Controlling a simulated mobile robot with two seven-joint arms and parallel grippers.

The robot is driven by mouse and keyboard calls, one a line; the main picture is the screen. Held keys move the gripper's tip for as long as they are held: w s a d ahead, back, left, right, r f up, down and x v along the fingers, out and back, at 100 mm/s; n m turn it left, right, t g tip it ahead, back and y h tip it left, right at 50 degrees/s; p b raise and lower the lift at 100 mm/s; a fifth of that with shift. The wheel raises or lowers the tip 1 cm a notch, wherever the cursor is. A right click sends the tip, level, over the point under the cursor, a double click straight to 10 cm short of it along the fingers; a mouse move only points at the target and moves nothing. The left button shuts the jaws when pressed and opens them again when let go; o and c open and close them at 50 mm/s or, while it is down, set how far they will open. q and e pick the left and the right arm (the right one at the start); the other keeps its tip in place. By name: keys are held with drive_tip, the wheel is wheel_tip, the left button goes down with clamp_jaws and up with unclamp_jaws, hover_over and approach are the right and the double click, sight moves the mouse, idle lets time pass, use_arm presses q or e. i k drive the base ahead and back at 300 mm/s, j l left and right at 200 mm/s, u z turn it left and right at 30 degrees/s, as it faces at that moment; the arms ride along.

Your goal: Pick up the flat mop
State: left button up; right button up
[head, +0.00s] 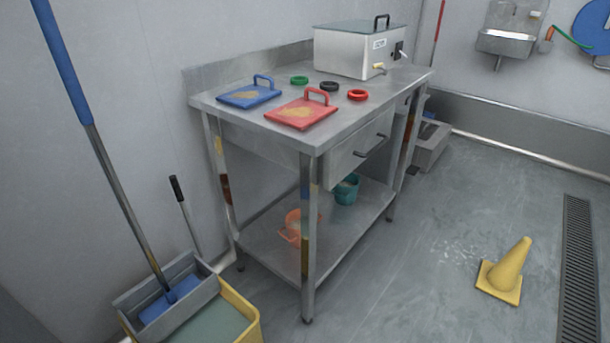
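The flat mop stands tilted at the left of the head view, its top leaning left against or near the wall; I cannot tell whether it touches. Its long handle (66,75) has a blue upper grip and a bare metal lower pole. Its blue mop head (172,299) sits in the grey wringer basket (196,266) on the yellow mop bucket (240,308). The handle's top end is cut off by the picture edge. Neither of my grippers shows in this view.
A steel table (215,105) stands right of the bucket, holding blue (240,98) and red (295,116) handled lids and a metal box (352,52). A thin black-gripped handle (176,190) rises behind the bucket. A yellow cone (510,268) stands on open floor at right.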

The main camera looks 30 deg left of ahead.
sight(46, 18)
drive_tip(key=u, duration=1.8)
drive_tip(key=j+u, duration=0.15)
drive_tip(key=u, duration=0.3)
drive_tip(key=i+j+u, duration=0.1)
drive_tip(key=u, duration=0.35)
drive_tip(key=i, duration=0.05)
